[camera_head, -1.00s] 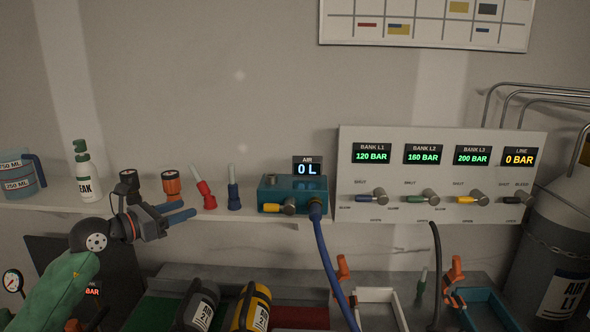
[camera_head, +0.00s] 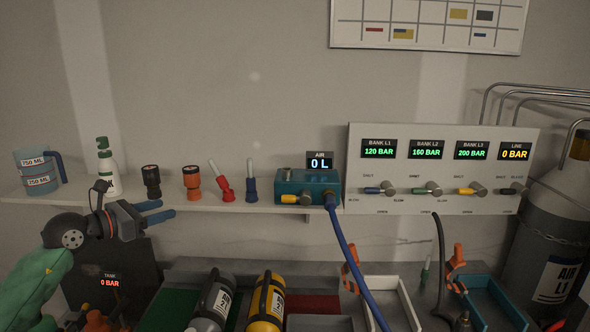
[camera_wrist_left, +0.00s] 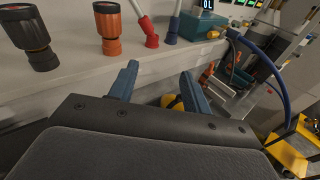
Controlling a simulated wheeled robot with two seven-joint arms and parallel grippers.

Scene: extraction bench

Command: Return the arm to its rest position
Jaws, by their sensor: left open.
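My left gripper (camera_head: 160,210) is in the head view at the left, just below the shelf edge, with its green-sleeved arm coming from the lower left. Its two blue fingers are apart and hold nothing. In the left wrist view the fingers (camera_wrist_left: 160,85) also stand apart, pointing toward the shelf, with nothing between them. My right gripper does not show clearly in either view.
The shelf (camera_head: 270,208) carries a measuring jug (camera_head: 38,172), a spray bottle (camera_head: 107,170), a black torch (camera_head: 151,181), an orange torch (camera_head: 192,183) and a teal air box (camera_head: 310,183). A blue hose (camera_head: 346,255) hangs from the box. Cylinders (camera_head: 266,300) and trays (camera_head: 408,300) lie below.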

